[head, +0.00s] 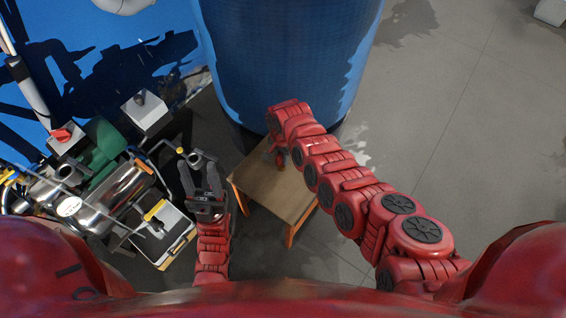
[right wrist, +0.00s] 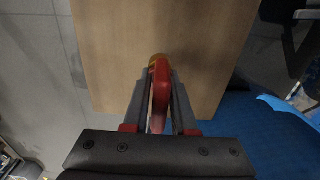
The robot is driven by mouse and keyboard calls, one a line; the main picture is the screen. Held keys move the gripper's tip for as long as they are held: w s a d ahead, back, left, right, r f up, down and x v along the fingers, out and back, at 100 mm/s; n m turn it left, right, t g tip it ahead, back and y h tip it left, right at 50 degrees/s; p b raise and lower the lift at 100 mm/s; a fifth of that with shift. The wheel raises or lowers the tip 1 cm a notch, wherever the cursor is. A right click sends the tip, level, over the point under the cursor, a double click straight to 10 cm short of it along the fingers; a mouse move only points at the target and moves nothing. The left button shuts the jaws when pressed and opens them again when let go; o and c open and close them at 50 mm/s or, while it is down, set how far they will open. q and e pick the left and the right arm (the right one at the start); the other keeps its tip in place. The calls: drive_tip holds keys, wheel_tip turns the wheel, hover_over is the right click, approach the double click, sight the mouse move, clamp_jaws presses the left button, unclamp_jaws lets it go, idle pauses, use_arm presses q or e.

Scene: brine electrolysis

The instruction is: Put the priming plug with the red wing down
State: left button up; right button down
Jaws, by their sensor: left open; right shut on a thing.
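In the right wrist view my right gripper (right wrist: 159,75) is shut on the red wing of the priming plug (right wrist: 160,88). A small yellowish part of the plug shows beyond the wing, over the wooden stool top (right wrist: 110,45). I cannot tell whether the plug touches the wood. In the head view the right arm reaches over the wooden stool (head: 250,180), and its end hides most of that gripper.
A large blue tank (head: 285,60) stands right behind the stool. A metal pump (head: 115,195) with a green motor (head: 105,145), pipes and yellow-handled valves crowds the left. Grey floor (head: 470,130) is open on the right.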

drive_tip(key=shift+w+d, duration=0.15)
drive_tip(key=shift+w, duration=0.1)
drive_tip(key=shift+f+b, duration=0.3)
wheel_tip(320, 180, down, 3)
drive_tip(key=shift+d+f+b, duration=0.1)
drive_tip(key=shift+b, duration=0.85)
drive_tip(key=shift+w, duration=0.1)
drive_tip(key=shift+r, duration=0.2)
drive_tip(key=shift+f, duration=0.2)
drive_tip(key=c, duration=0.7)
unclamp_jaws()
